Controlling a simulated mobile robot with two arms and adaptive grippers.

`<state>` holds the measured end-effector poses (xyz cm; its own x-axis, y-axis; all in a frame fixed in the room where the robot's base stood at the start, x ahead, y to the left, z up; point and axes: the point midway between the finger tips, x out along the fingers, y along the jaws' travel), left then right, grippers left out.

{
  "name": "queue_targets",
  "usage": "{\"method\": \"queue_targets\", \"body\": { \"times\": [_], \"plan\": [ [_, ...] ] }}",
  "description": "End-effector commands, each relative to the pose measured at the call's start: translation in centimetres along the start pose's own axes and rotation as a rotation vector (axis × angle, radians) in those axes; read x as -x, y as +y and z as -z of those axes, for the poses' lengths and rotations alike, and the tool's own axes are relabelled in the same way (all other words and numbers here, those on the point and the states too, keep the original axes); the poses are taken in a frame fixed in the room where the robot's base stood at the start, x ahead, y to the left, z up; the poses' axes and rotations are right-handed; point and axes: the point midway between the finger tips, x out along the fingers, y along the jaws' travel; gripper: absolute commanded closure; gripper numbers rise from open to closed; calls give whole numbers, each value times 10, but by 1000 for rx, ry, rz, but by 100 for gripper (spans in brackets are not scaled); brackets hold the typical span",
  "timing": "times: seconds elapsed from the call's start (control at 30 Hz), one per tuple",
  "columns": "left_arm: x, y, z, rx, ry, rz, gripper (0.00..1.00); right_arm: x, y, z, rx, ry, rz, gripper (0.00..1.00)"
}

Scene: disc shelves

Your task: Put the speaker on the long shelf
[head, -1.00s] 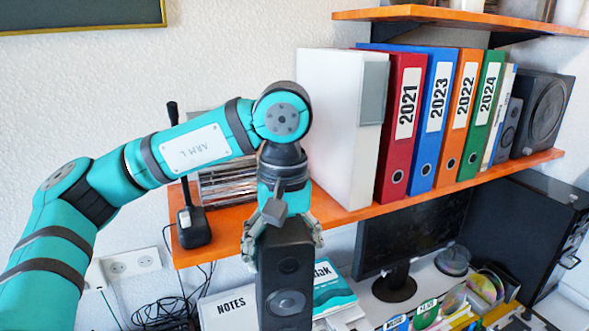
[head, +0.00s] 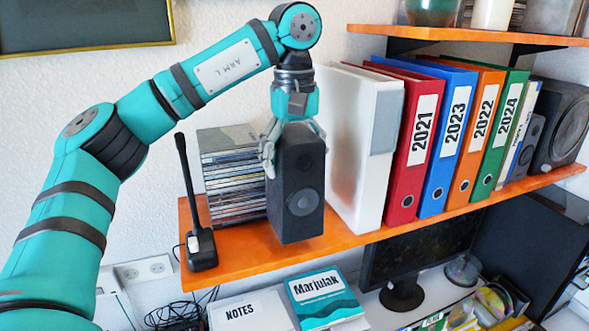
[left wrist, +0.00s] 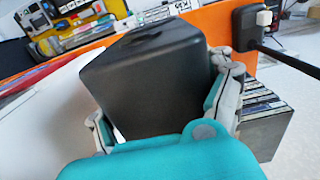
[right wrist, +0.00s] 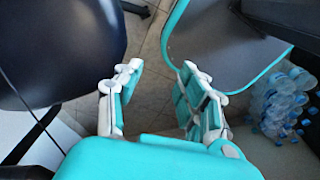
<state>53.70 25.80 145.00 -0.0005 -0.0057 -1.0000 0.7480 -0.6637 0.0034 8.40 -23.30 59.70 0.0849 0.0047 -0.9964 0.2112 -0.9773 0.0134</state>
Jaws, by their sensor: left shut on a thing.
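The speaker (head: 298,190) is a dark grey upright box with two round drivers on its front. My left gripper (head: 292,140) is shut on its upper part from above. The speaker is at the orange long shelf (head: 245,262), between a stack of disc cases and a white binder; I cannot tell whether its base touches the shelf. In the left wrist view the speaker (left wrist: 150,75) fills the space between the fingers. My right gripper (right wrist: 155,100) is open and empty, over the floor away from the shelf.
The disc case stack (head: 230,175) is close left of the speaker, with a black upright device (head: 200,245) beyond it. The white binder (head: 365,150) stands close on the right, followed by several coloured binders. Below are a monitor (head: 420,250) and books (head: 322,298). A shelf (head: 480,37) is above.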

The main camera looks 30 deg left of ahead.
Motion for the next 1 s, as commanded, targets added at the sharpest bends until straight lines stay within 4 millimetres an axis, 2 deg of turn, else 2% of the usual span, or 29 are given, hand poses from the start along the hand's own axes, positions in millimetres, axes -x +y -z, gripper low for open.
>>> {"method": "queue_targets", "body": {
  "times": [0.07, 0.1, 0.4, 0.6, 1.0],
  "plan": [
    [0, 5, 13, 1, -1, -1, 80, 1, -2, 1, 0, 1, 2, 60],
    [3, 7, 17, 1, -1, -1, 80, 8, -2, 2, 0, 2, 3, 60],
    [-2, 13, 37, -1, 1, 0, 80, 18, -1, 4, 1, 3, 2, 60],
    [-34, 12, 36, -1, 1, 0, 80, 15, 2, 3, 3, 3, -2, 60],
    [-41, 13, 36, -1, 1, -3, 80, 13, 5, 4, 3, 5, -5, 60]
  ]
}}
